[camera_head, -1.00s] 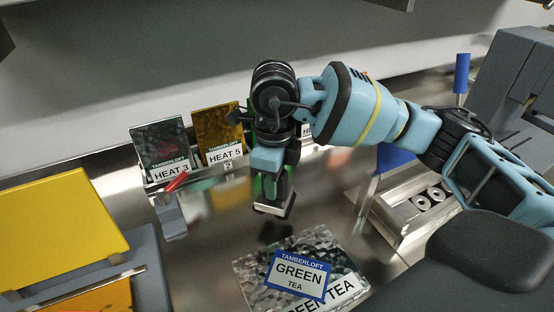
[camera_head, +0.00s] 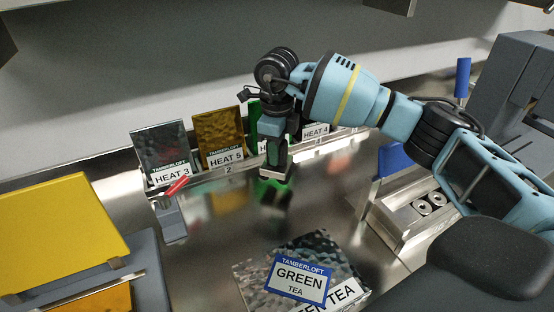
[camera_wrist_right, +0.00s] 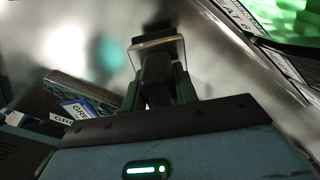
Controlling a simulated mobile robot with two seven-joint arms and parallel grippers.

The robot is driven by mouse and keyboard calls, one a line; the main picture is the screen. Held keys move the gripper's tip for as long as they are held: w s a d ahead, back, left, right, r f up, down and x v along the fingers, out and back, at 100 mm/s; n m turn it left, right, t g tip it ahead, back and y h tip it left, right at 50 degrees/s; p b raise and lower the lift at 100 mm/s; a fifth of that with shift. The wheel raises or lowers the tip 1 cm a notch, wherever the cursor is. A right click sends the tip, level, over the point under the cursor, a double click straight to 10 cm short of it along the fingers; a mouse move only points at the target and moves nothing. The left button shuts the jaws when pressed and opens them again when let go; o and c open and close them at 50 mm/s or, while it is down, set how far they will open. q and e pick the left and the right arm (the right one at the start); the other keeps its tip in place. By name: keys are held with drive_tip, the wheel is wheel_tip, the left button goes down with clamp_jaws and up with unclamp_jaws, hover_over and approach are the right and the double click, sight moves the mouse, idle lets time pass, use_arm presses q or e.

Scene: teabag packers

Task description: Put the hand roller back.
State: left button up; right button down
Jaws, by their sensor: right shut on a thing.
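My right gripper (camera_head: 277,150) is shut on the hand roller (camera_head: 275,173), a dark tool with a pale metal frame at its lower end. It is held over the steel counter in front of the rack of packs. In the right wrist view, the green fingers of the gripper (camera_wrist_right: 158,95) close around the dark handle, and the metal frame and black end of the roller (camera_wrist_right: 155,45) point away from the camera. My left gripper is out of view.
A silver GREEN TEA pouch (camera_head: 318,250) lies on the near counter. The rack (camera_head: 215,175) with HEAT-labelled packs stands at the back. A blue-levered machine (camera_head: 420,205) stands right. The middle counter is clear.

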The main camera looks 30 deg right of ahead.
wheel_tip(320, 180, down, 4)
drive_tip(key=shift+w+d+r, duration=0.1)
drive_tip(key=shift+w+r, duration=0.05)
drive_tip(key=shift+r, duration=0.1)
drive_tip(key=shift+f, duration=0.4)
drive_tip(key=shift+s+f, duration=0.2)
drive_tip(key=shift+f, duration=0.15)
drive_tip(key=c, duration=1.1)
unclamp_jaws()
drive_tip(key=shift+f, duration=0.15)
wheel_tip(320, 180, up, 14)
drive_tip(key=shift+w+f, duration=0.15)
